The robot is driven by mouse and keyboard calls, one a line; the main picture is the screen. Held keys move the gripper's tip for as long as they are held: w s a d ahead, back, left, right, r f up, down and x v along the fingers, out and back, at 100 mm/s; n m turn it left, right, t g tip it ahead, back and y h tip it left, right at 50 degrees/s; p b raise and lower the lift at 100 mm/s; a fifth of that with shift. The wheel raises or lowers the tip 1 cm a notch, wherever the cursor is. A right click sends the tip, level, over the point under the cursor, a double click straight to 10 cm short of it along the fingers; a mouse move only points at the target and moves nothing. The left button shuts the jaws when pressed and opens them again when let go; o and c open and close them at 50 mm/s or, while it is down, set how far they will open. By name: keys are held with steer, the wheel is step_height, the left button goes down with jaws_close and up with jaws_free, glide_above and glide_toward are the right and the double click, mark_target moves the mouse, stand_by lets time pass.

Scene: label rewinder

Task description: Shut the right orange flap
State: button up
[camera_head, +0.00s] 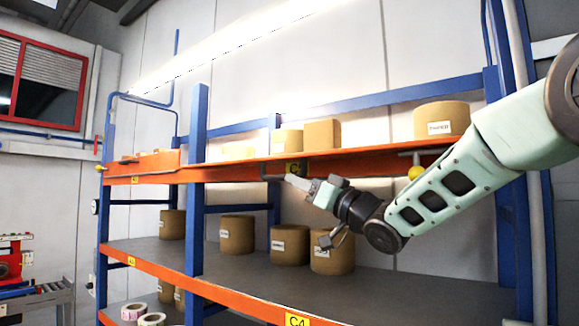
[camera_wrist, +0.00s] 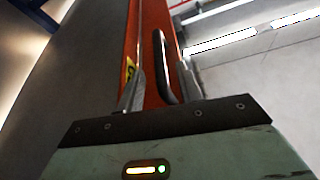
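The right orange flap (camera_head: 235,172) runs as a long panel along the front of the upper shelf, right of the blue post. How far it is tilted is hard to tell. It has a grey bar handle near its left end and another (camera_head: 415,154) further right. My gripper (camera_head: 291,181) is in front of the flap near the left handle. In the wrist view the flap (camera_wrist: 153,25) fills the middle, and a dark curved handle (camera_wrist: 163,62) lies between the spread fingers of my gripper (camera_wrist: 163,88). Contact with the handle cannot be told.
Cardboard boxes (camera_head: 322,134) and a round carton (camera_head: 442,120) stand on the upper shelf. Several brown drums (camera_head: 237,234) stand on the shelf below. Blue posts (camera_head: 194,230) frame the rack.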

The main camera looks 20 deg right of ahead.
steer(key=shift+p+x, duration=0.75)
steer(key=shift+x, duration=1.3)
steer(key=shift+c, duration=0.4)
jaws_close()
